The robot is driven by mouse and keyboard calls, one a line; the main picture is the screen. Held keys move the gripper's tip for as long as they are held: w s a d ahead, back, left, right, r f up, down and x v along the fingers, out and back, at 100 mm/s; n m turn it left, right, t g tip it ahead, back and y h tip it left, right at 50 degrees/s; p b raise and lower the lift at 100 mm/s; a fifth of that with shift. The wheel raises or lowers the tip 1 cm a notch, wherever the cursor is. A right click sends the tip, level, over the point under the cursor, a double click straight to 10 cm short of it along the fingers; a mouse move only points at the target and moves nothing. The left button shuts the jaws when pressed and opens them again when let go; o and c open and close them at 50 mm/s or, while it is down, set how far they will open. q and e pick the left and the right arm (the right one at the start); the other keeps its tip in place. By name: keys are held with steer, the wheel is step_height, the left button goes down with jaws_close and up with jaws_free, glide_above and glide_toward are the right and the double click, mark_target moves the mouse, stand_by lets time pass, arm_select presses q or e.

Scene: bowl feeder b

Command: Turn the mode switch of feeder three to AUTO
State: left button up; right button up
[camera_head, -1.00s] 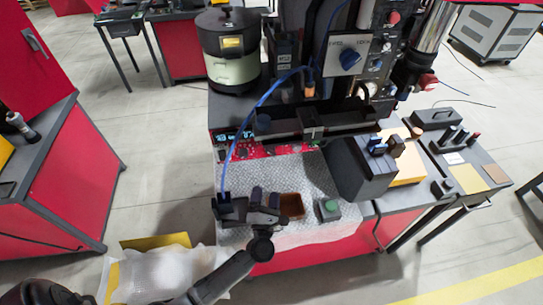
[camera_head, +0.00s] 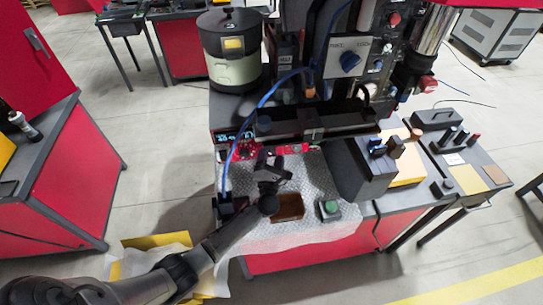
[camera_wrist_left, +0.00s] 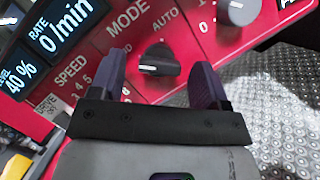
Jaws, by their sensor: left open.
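The mode switch (camera_wrist_left: 160,60) is a black knob on the red panel (camera_wrist_left: 68,50), below the printed words MODE and AUTO in the left wrist view. Its white mark points left in that view, away from AUTO at the upper right. My left gripper (camera_wrist_left: 161,68) is open, one finger on either side of the knob. I cannot tell whether the fingers touch it. In the head view my left gripper (camera_head: 268,160) is at the front of the red panel (camera_head: 242,151), where it hides the switch. My right gripper is not in view.
A brown tray (camera_head: 288,207) and a green button box (camera_head: 329,210) stand on the textured mat (camera_head: 320,232). A blue cable (camera_head: 245,125) runs left of my gripper.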

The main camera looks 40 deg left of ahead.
arm_select(q)
steer(key=shift+w+a+r, duration=0.1)
steer(key=shift+w+a, duration=0.05)
steer(key=shift+w, duration=0.1)
steer(key=c, duration=0.9)
steer(key=shift+r+m+p, duration=0.15)
steer(key=shift+m+p, duration=0.15)
steer(key=shift+p, duration=0.25)
steer(key=shift+c, duration=0.2)
steer(key=m+g+h+p, duration=0.1)
steer(key=m+p, duration=0.3)
steer(key=p, duration=0.1)
steer(key=m+g+h+p, duration=0.1)
steer(key=m+p, duration=0.3)
steer(key=p, duration=0.2)
steer(key=m+g+h+p, duration=0.1)
steer(key=m+h+p, duration=0.1)
steer(key=m+p, duration=0.3)
steer(key=shift+r+p, duration=0.4)
steer(key=shift+p, duration=0.2)
steer(key=m+g+p, duration=0.1)
steer(key=m+p, duration=0.1)
steer(key=p, duration=0.1)
steer(key=shift+f+g, duration=0.1)
steer(key=shift+g, duration=0.3)
steer(key=shift+m+p, duration=0.35)
steer(key=shift+m, duration=0.25)
steer(key=shift+f+g, duration=0.15)
steer(key=shift+g, duration=0.15)
